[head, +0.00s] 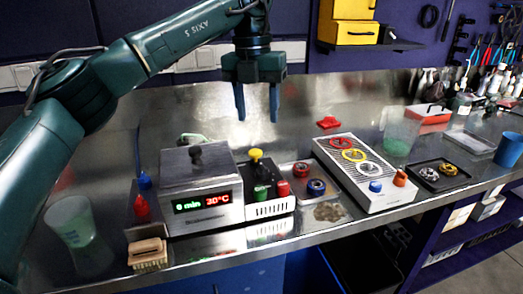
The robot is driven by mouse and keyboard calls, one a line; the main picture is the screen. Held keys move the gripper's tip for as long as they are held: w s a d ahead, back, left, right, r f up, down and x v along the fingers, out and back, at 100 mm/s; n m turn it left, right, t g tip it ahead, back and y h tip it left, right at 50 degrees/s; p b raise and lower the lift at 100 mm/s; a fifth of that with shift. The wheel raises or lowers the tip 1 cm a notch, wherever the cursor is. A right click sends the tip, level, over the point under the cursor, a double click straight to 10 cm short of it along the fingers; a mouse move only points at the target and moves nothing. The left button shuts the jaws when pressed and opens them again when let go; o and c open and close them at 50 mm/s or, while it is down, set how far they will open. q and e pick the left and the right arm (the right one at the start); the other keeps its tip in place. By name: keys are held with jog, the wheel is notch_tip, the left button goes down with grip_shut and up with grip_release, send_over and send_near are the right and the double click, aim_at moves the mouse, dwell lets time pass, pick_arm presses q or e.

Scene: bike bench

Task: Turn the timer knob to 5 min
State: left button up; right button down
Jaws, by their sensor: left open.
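A grey metal box (200,181) with a lid and a dark lid handle (196,155) stands on the steel bench. Its front display (203,201) shows a green minutes reading, either 0 or 8 min, and a red 30°C. To its right is a low white unit (270,209) with a yellow knob (256,155) on top and green (261,192) and red (283,188) parts in front. I cannot tell for certain which part is the timer knob. My left gripper (257,118) points down, open and empty, above and behind the white unit, apart from it. My right gripper is out of view.
A clear cup (78,240) is farther left. A ribbed tray (385,195) with coloured rings lies right. The bench's front edge is close.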

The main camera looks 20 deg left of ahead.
aim_at(262, 166)
pick_arm(q)
jog(key=f, duration=0.8)
jog(key=d+f, duration=0.1)
jog(key=f, duration=0.4)
jog(key=shift+s, duration=0.15)
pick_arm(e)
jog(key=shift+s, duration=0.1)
pick_arm(q)
jog(key=shift+c, duration=0.5)
jog(key=c, duration=0.9)
